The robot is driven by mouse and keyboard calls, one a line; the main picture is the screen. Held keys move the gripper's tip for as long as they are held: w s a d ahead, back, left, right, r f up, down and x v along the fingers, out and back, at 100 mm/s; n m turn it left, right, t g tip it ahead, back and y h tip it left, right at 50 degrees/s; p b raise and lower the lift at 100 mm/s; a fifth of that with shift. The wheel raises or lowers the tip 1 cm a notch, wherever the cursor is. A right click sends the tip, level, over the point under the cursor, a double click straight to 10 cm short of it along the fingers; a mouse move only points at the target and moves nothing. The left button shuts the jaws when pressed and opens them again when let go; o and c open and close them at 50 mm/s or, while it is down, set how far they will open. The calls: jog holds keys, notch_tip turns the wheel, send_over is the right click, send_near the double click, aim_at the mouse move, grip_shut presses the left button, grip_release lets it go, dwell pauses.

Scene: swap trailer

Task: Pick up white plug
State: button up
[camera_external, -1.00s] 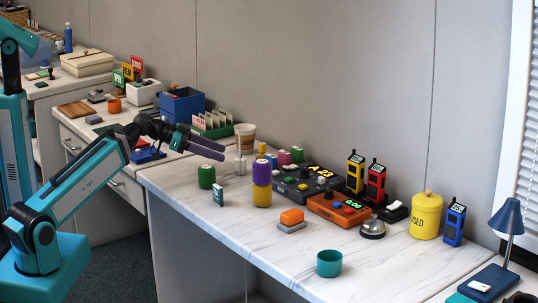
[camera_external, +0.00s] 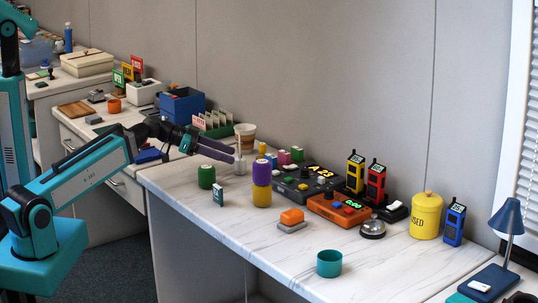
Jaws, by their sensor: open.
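I cannot tell for sure which thing is the white plug. A small white piece (camera_external: 393,205) sits on a dark block right of the orange device. Another small white piece (camera_external: 479,286) lies on the blue lamp base at the lower right. My gripper (camera_external: 231,154) is open and empty, with its dark fingers pointing right above the left end of the marble table. It is far to the left of both white pieces. Its fingers pass close to a grey post (camera_external: 240,167), and I cannot tell whether they touch.
The marble table (camera_external: 300,255) is crowded at the back. A green spool (camera_external: 206,177), a purple and yellow stack (camera_external: 262,185), an orange device (camera_external: 337,208), a bell (camera_external: 373,228), a yellow canister (camera_external: 426,216) and a teal cup (camera_external: 329,263) stand there. The front left is bare.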

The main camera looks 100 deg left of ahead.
aim_at(238, 157)
jog(key=shift+w+p, duration=0.4)
jog(key=shift+p, duration=1.75)
jog(key=p, duration=0.5)
jog(key=shift+w+f, duration=0.25)
jog(key=shift+f, duration=0.05)
jog(key=shift+x, duration=1.5)
jog(key=shift+w+f, duration=0.1)
jog(key=shift+f, duration=0.1)
jog(key=shift+x, duration=2.45)
jog(key=shift+d+f, duration=0.1)
jog(key=shift+f, duration=0.05)
jog(key=shift+c, duration=0.6)
jog(key=c, duration=1)
